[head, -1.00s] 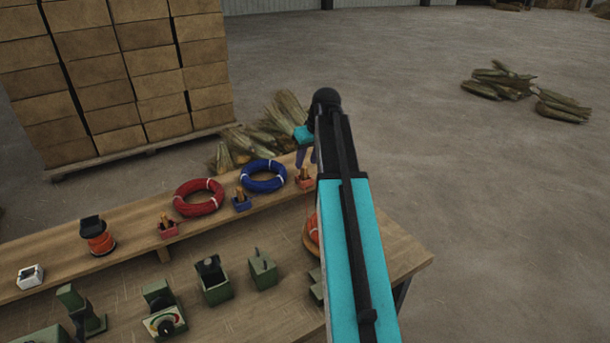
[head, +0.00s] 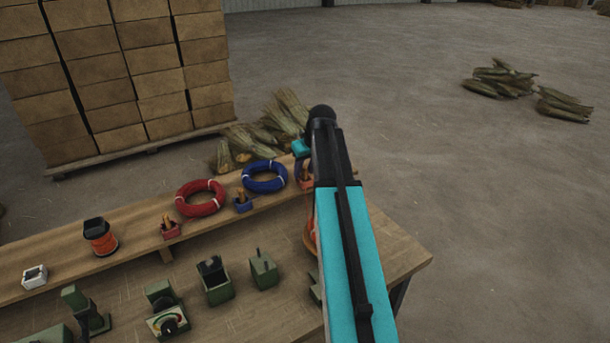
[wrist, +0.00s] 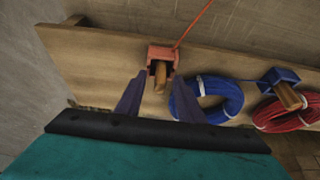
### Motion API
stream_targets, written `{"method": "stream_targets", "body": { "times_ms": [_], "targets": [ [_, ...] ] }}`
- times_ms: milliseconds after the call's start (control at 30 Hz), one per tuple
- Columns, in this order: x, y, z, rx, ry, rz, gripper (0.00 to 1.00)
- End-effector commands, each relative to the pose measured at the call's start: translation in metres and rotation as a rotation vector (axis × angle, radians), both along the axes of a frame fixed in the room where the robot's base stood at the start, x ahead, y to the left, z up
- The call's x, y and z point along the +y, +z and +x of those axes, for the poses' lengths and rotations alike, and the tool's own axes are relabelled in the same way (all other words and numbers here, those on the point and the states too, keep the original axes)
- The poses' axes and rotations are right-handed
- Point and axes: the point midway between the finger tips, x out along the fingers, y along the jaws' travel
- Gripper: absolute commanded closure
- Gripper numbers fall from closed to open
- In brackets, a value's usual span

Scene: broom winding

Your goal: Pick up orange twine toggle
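The orange twine toggle (wrist: 160,76) is a short wooden peg in an orange-red holder (wrist: 163,54) on the shelf. An orange line of twine (wrist: 192,25) runs up and away from the holder in the wrist view. In the head view the holder (head: 307,181) shows just left of my arm. My gripper (wrist: 158,82) is open, its two purple fingers on either side of the peg in the wrist view. I cannot tell whether they touch it. In the head view my arm hides most of the gripper.
A blue coil (head: 264,177) and a red coil (head: 201,198) lie on the shelf, with a blue holder (head: 243,204) and a red holder (head: 171,231) beside them. The blue coil is close to my right finger in the wrist view. Green fixtures (head: 216,281) stand on the bench below.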

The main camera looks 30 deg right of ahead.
Motion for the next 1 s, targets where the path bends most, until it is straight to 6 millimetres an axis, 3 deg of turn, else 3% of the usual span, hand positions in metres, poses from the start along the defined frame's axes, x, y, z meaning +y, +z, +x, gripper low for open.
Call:
{"method": "stream_targets", "body": {
  "times_ms": [533, 733, 1000],
  "targets": [
    [-0.0008, -0.0002, -0.0002, -0.001, -0.001, -0.001, 0.66],
    [-0.0010, -0.0001, -0.0002, -0.001, -0.001, -0.001, 0.99],
    [-0.0013, 0.0000, -0.0004, -0.001, -0.002, 0.000, 1.00]
  ]
}}
